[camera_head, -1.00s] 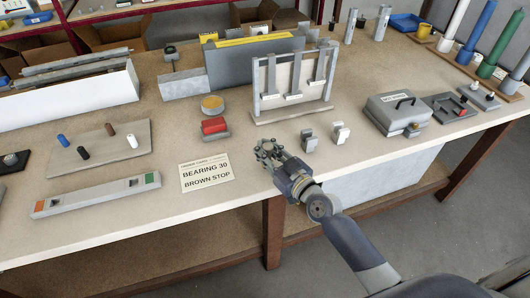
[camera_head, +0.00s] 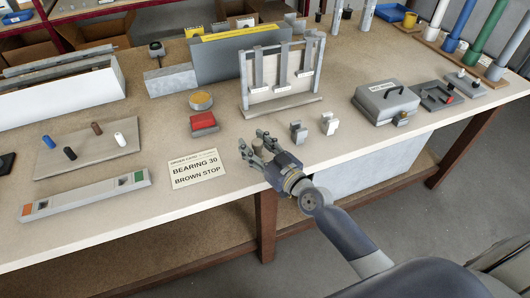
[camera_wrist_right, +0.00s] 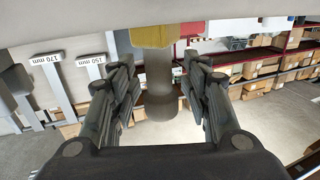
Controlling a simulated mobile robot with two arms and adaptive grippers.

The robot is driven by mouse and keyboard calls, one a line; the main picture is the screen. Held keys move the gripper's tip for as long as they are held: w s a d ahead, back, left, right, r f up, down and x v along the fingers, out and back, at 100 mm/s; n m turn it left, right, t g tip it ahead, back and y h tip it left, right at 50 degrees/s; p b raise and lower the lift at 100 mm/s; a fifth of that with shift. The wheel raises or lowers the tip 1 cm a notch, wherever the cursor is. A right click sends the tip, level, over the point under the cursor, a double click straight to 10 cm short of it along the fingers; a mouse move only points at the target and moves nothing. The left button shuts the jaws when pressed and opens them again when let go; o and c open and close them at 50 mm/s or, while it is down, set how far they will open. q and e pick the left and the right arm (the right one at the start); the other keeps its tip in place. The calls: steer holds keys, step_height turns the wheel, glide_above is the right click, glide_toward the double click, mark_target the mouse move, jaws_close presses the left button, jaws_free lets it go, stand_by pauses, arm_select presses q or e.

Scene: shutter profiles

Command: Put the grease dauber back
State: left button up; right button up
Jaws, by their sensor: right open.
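My right gripper (camera_head: 262,145) is open above the front part of the bench, right of the order card and in front of the slotted rack. In the right wrist view its two fingers (camera_wrist_right: 160,95) stand apart on either side of a grey-brown cylinder (camera_wrist_right: 160,106) with a yellow part (camera_wrist_right: 153,62) beside it. I cannot tell whether this is the grease dauber. In the head view, a round tin (camera_head: 200,101) with a yellow-brown top stands behind a red-topped block (camera_head: 203,121). No dauber is clearly recognisable there. My left gripper is not in view.
The rack (camera_head: 283,105) with hanging gauges stands behind my gripper. Two small grey and white blocks (camera_head: 299,131) (camera_head: 328,124) stand to its right, then a grey lidded box (camera_head: 385,103). An order card (camera_head: 195,168) and a pegged board (camera_head: 88,156) lie left.

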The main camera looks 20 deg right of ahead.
steer(key=b+v, duration=0.2)
steer(key=v, duration=1)
